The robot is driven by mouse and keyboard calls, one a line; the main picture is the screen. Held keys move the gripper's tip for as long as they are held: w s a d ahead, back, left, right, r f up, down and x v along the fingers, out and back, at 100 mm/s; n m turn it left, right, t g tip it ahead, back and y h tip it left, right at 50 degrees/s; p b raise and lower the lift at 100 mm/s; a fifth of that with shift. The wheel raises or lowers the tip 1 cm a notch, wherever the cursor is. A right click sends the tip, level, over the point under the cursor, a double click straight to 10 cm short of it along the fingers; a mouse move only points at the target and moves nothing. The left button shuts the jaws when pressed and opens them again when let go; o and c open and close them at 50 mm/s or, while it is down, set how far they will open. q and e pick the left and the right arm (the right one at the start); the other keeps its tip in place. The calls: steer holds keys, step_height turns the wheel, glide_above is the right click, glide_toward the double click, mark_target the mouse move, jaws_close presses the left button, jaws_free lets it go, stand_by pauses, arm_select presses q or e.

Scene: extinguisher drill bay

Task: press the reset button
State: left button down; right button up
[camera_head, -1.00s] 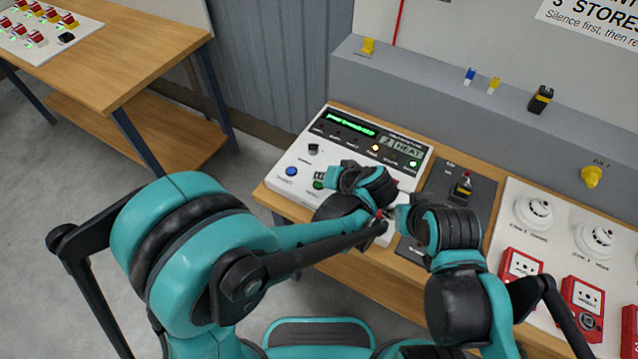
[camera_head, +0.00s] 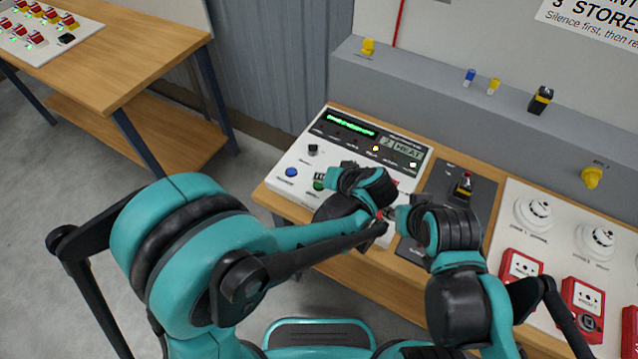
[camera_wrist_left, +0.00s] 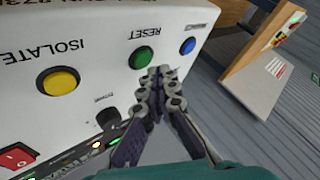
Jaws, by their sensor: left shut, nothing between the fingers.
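The reset button is a round green button (camera_wrist_left: 141,57) under the label RESET on a white panel (camera_wrist_left: 95,25) in the left wrist view. My left gripper (camera_wrist_left: 160,72) is shut and empty, its tips right beside the green button's edge. I cannot tell whether they touch it. In the head view the green button (camera_head: 318,184) is partly hidden beside my left gripper (camera_head: 328,181). My right arm's hand (camera_head: 402,214) is over the panel's right edge; its fingers are not clear.
A blue button (camera_wrist_left: 187,46) and a yellow ISOLATE button (camera_wrist_left: 60,81) flank the green one. A red switch (camera_wrist_left: 16,157) is near the panel's other end. A black plate (camera_head: 478,197) and red call points (camera_head: 583,300) lie to the right.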

arm_select(q)
steer(key=shift+f, duration=0.1)
steer(key=shift+f+b, duration=0.35)
steer(key=shift+b, duration=0.05)
steer(key=shift+f+b, duration=0.4)
steer(key=shift+b, duration=0.05)
stand_by(0.5)
stand_by(0.3)
steer(key=shift+r+p, duration=0.65)
steer(key=shift+r, duration=0.2)
steer(key=shift+r, duration=0.1)
step_height(320, 180, up, 5)
steer(key=p, duration=0.4)
